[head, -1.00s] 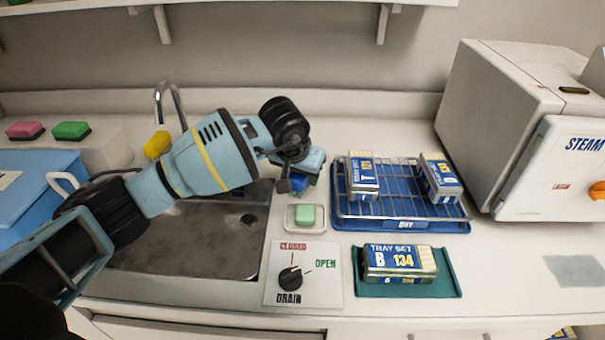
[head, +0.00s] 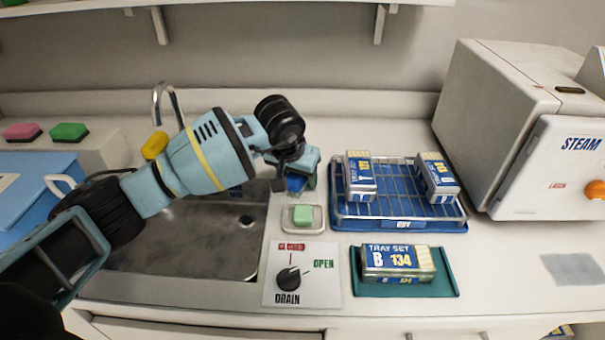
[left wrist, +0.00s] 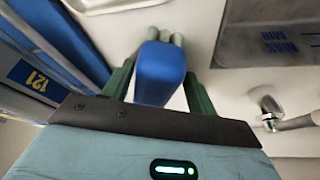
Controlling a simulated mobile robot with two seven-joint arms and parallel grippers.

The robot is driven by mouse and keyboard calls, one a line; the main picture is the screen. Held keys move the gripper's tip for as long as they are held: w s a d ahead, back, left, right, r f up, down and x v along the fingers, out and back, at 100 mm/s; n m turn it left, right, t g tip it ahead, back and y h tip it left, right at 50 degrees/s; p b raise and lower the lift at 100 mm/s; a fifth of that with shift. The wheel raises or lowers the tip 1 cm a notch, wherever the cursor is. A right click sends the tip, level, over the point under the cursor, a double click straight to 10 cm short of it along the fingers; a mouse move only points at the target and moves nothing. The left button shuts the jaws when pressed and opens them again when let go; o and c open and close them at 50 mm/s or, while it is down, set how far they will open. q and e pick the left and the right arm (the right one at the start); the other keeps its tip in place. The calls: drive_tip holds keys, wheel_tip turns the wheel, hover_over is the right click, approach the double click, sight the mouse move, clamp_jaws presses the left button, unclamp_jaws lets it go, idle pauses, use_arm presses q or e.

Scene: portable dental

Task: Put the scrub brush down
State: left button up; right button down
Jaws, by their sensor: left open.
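The scrub brush (left wrist: 160,75) shows in the left wrist view as a blue block with pale bristle tufts at its far end. My left gripper (left wrist: 160,92) is open, with one dark green finger on each side of the brush and a gap visible beside it. In the head view the left gripper (head: 298,178) is over the counter between the sink and the blue tray, just behind the soap dish. A little blue of the brush (head: 296,184) shows there; the rest is hidden by the gripper. Whether the brush rests on the counter is unclear. My right gripper is not in view.
Green soap sits in a white dish (head: 289,226) just in front of the left gripper. A blue tray with a wire rack (head: 400,222) stands close on the right. The sink (head: 190,250) and faucet (head: 158,92) are left. A steam sterilizer (head: 490,110) stands far right.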

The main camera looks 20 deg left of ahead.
use_arm(q)
drive_tip(key=v, duration=1.1)
drive_tip(key=shift+d+r, duration=0.25)
drive_tip(key=shift+r, duration=0.15)
